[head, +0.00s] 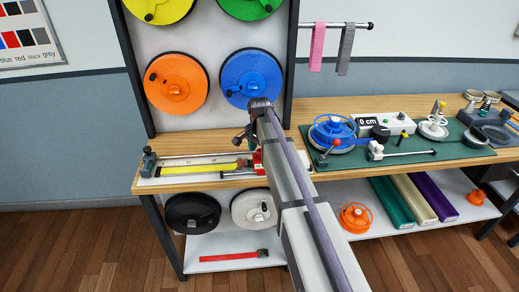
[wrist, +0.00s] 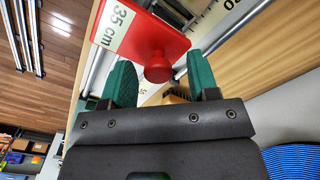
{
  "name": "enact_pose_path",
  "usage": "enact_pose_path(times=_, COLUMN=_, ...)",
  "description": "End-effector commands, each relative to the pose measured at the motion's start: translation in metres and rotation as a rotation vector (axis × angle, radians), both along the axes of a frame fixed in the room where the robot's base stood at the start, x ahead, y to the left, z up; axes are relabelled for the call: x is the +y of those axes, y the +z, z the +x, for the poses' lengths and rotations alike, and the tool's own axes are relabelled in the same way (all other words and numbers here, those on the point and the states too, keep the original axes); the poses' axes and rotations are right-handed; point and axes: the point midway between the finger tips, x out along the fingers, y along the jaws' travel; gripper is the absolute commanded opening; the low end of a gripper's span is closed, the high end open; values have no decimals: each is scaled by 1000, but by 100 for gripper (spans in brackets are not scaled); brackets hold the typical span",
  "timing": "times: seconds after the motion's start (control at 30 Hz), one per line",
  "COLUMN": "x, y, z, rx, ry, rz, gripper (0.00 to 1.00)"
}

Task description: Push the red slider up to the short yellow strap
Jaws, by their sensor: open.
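The red slider (head: 257,157) is at the right end of the measuring rail in the head view, partly hidden by my arm. In the wrist view the slider (wrist: 140,32) fills the top middle, with a "35 cm" label and a round red knob. The short yellow strap (head: 197,169) lies flat along the rail, left of the slider; my gripper and wrist obscure any gap. My gripper (wrist: 162,75) is open, its green fingers to either side of the knob in the wrist view. I cannot tell whether they touch it.
The rail's ruler (head: 165,181) lies on a wooden bench (head: 225,183) with a dark end post (head: 149,162) at left. A board with coloured reels (head: 177,83) stands behind. A green mat (head: 460,150) with several devices is to the right.

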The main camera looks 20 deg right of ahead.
Motion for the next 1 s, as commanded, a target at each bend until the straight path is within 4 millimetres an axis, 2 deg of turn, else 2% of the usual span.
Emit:
enact_pose_path(times=0.13, x=0, y=4, z=0, rx=0, ry=0, rz=0, gripper=55)
enact_pose_path(times=0.23, x=0, y=17, z=0, rx=0, ry=0, rz=0, gripper=55)
enact_pose_path(times=0.5, x=0, y=82, z=0, rx=0, ry=0, rz=0, gripper=55)
enact_pose_path(times=0.63, x=0, y=106, z=0, rx=0, ry=0, rz=0, gripper=55)
enact_pose_path(times=0.73, x=0, y=111, z=0, rx=0, ry=0, rz=0, gripper=55)
enact_pose_path(times=1.0, x=0, y=108, z=0, rx=0, ry=0, rz=0, gripper=55)
